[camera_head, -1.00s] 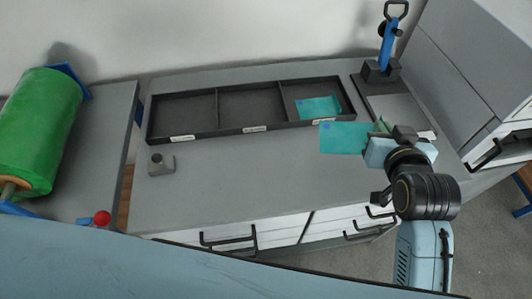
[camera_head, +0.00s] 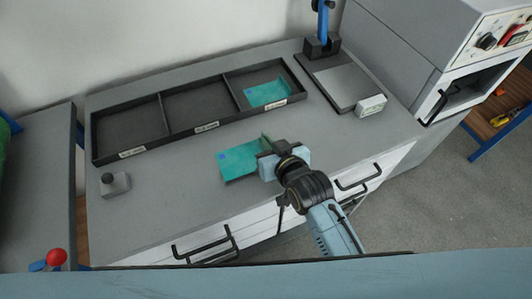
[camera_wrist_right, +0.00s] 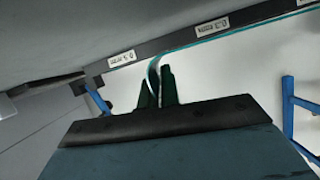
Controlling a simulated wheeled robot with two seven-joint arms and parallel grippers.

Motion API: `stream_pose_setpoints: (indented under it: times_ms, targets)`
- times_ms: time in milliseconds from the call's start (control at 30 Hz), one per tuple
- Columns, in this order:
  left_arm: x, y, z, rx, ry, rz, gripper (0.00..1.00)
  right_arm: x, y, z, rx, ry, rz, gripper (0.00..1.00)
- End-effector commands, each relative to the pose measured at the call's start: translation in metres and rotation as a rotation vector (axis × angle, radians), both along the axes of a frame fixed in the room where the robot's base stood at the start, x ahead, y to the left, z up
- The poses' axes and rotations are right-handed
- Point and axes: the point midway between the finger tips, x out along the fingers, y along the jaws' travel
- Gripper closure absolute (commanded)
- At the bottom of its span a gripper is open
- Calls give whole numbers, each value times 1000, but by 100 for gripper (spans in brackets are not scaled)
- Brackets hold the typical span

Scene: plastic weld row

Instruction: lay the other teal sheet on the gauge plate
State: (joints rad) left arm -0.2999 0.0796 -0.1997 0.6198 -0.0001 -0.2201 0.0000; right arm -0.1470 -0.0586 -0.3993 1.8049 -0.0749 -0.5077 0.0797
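A teal sheet (camera_head: 238,160) with a small blue mark is gripped at its right edge by my right gripper (camera_head: 266,147), in front of the tray's right end. In the right wrist view the gripper's dark fingers (camera_wrist_right: 159,88) are closed on the sheet, seen nearly edge-on as a thin curved strip. Another teal sheet (camera_head: 267,93) lies in the right compartment of the black tray. The gauge plate (camera_head: 347,86), a flat grey plate on a dark base, lies at the back right with no teal sheet visible on it. My left gripper is not in view.
The black tray (camera_head: 196,133) has two empty compartments. A blue-handled stand (camera_head: 321,45) rises behind the plate, and a small white labelled block (camera_head: 370,106) sits at its front corner. A grey fixture (camera_head: 115,184) stands front left. A grey cabinet (camera_head: 410,50) borders the right.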

Motion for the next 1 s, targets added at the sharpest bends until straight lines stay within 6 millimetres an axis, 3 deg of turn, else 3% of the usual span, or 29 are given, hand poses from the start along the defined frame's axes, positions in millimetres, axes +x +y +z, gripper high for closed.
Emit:
stream_pose_setpoints:
  times_ms: [300,667,833,1000]
  targets:
    - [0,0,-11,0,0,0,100,0,-1,-38,-1,1,-1,100]
    - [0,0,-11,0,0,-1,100,0,-1,-41,0,0,-1,100]
    - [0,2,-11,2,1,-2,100,0,-1,-41,0,0,-1,76]
    - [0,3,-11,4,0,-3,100,0,-1,-41,0,0,-1,74]
